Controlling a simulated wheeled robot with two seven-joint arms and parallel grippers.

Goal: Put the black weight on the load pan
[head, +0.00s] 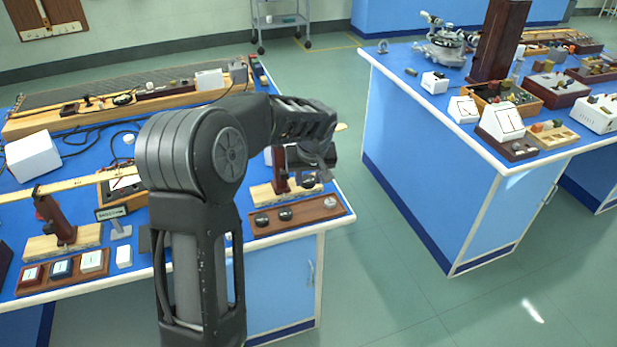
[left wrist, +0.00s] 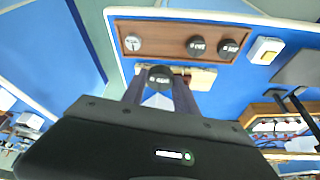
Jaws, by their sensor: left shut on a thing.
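My left gripper (left wrist: 158,92) is shut on a black weight (left wrist: 159,77), a small dark round piece with pale marking on its top. In the head view my left gripper (head: 318,165) is over the right end of the left bench, by a dark red wooden post (head: 280,168) on a pale wooden base (head: 268,193). The weight is held above this base, beyond the brown weight tray (head: 308,217). I cannot make out the load pan for certain; my arm covers part of the bench. My right gripper is not in view.
The tray holds two other black weights (head: 285,213) and a silver one (head: 330,202). A second post (head: 52,218), a sign (head: 110,212) and a long wooden beam (head: 70,184) stand left of my arm. A floor gap separates the right bench (head: 425,170).

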